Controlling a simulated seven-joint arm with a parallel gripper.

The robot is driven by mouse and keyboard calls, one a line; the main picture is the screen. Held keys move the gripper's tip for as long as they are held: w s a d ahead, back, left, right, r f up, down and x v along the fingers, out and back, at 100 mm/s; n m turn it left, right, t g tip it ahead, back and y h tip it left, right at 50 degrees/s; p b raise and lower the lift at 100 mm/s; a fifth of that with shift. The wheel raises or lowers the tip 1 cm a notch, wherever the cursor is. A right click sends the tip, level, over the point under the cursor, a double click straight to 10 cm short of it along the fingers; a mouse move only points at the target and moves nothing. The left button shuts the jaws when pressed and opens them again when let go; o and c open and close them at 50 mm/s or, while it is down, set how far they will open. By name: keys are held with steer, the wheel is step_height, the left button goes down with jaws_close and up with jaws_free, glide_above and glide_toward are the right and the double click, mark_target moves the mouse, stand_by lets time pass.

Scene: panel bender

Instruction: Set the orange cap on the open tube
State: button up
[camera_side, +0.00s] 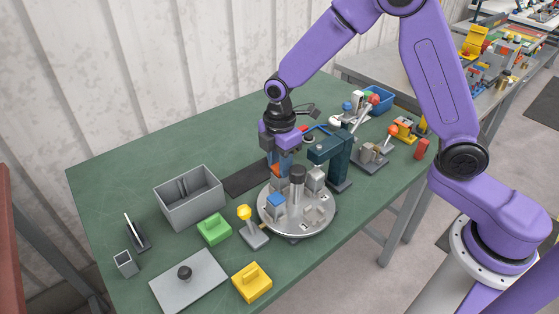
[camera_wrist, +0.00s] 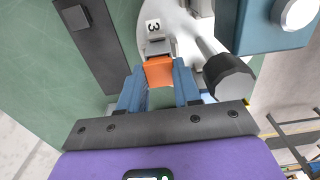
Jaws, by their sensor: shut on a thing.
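My gripper (camera_side: 279,168) is over the back left edge of the round silver turntable (camera_side: 318,229). Its blue fingers are shut on the orange cap (camera_wrist: 159,71), which also shows low between them in the side view (camera_side: 276,170). In the wrist view, a grey square holder or tube (camera_wrist: 159,47) is right beside the cap, by the label 3. I cannot tell whether the cap touches it, nor which part is the open tube. Another grey block on the turntable bears a blue cap (camera_side: 276,200).
A dark teal press frame (camera_side: 327,152) stands close to the right of my gripper, and a dark-topped post (camera_side: 297,174) rises from the turntable's middle. A yellow-knobbed lever (camera_side: 246,216), a green block (camera_side: 214,229) and a grey bin (camera_side: 190,197) stand to the left.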

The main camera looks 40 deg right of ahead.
steer(key=shift+f, duration=0.25)
steer(key=o, duration=1.3)
steer(key=shift+s, duration=0.1)
steer(key=shift+c, duration=0.2)
steer(key=shift+o, duration=0.2)
steer(key=shift+r, duration=4.5)
steer(key=s+d+r+m, duration=0.1)
steer(key=s+d, duration=0.4)
steer(key=s, duration=0.9)
steer(key=s+d+m, duration=0.4)
steer(key=s, duration=1)
steer(key=shift+d+r, duration=0.35)
steer(key=shift+r, duration=0.05)
